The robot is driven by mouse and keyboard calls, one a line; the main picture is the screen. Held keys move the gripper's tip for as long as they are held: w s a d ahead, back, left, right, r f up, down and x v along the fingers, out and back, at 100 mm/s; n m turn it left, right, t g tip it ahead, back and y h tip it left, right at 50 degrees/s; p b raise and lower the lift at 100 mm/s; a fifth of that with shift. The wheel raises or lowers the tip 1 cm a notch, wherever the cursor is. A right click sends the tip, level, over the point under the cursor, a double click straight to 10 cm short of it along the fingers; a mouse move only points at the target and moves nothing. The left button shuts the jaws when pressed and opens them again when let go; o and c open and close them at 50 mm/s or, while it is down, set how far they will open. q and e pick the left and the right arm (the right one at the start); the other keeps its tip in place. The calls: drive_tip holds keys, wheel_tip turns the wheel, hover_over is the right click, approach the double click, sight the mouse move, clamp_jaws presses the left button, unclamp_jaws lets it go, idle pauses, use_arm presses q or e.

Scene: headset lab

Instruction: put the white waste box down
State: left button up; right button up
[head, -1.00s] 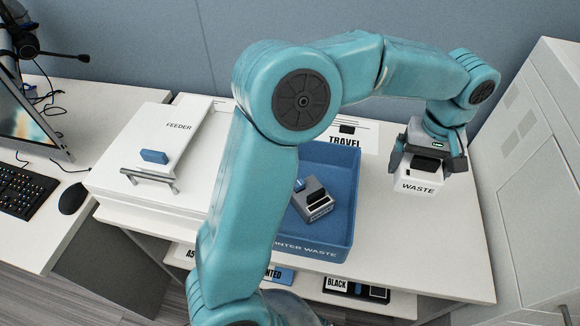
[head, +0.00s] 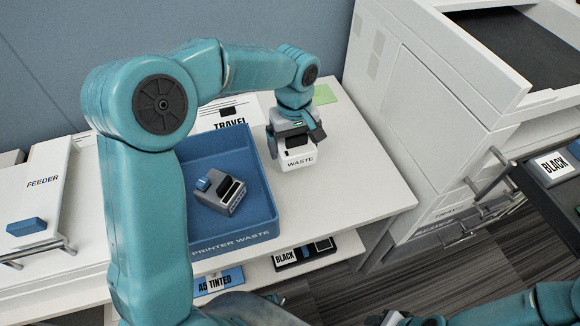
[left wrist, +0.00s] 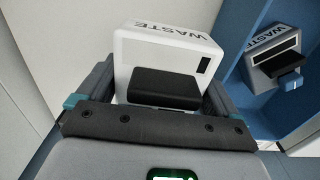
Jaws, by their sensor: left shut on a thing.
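The white waste box (head: 298,160) is upright at the table's right part, just right of the blue printer waste tray (head: 234,241). My left gripper (head: 294,141) is shut on the box from above. In the left wrist view the box (left wrist: 165,55) sits between the fingers, its dark grip part (left wrist: 163,88) close to the palm. The box's underside is hidden, so I cannot tell whether it touches the table (head: 345,190). Part of my right arm (head: 520,308) shows at the bottom right; its gripper does not show.
A grey unit with a blue tab (head: 222,192) lies in the tray. A white cabinet (head: 430,110) stands to the right. Clear tabletop lies in front and right of the box.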

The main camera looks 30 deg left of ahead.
sight(293, 175)
use_arm(q)
wheel_tip(293, 175, down, 9)
drive_tip(key=shift+f, duration=0.1)
drive_tip(key=shift+b, duration=0.4)
drive_tip(key=o, duration=0.8)
drive_tip(key=shift+f, duration=0.1)
drive_tip(key=shift+c, duration=0.2)
